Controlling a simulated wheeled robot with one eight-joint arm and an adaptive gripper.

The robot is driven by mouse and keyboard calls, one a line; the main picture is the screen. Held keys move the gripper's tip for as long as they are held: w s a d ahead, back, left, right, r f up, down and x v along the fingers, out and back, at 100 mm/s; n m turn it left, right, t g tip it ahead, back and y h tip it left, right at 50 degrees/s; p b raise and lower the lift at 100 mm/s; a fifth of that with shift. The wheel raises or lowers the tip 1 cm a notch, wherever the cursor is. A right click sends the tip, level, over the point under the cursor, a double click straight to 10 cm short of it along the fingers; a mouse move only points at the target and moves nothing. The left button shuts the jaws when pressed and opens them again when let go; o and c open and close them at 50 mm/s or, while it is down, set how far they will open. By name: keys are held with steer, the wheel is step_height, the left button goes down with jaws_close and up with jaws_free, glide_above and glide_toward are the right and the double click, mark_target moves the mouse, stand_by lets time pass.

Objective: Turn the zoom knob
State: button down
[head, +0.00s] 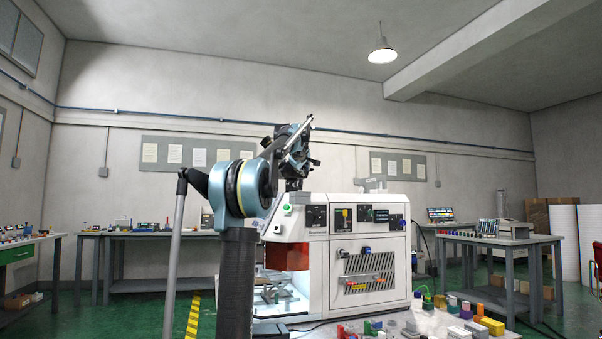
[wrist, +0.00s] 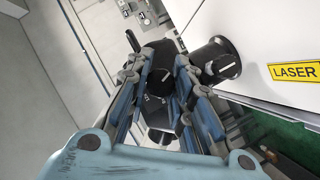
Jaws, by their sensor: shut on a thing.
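A black knob (wrist: 160,80) with a light mark on its face sits between the two fingers of my gripper (wrist: 157,66) in the wrist view. The fingers are closed against its sides, and they hide part of it. In the head view my gripper (head: 297,150) is above the top left of the white machine (head: 368,265), and the held knob cannot be made out there. I see no label that names the held knob as the zoom knob.
A second black knob (wrist: 216,61) stands out from a white panel just right of my fingers, beside a yellow LASER label (wrist: 297,73). Several small coloured blocks (head: 492,326) lie on the table in front of the machine. A side table (head: 497,239) stands at right.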

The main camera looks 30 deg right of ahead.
steer(key=m+y, duration=0.2)
steer(key=m, duration=0.1)
steer(key=m+y, duration=0.6)
steer(key=shift+m+t, duration=0.3)
steer(key=shift+m+t+y, duration=0.5)
steer(key=shift+m+y, duration=0.7)
steer(key=shift+m, duration=0.2)
steer(key=c, duration=1.4)
jaws_free()
steer(key=shift+o, duration=0.2)
steer(key=shift+s, duration=0.1)
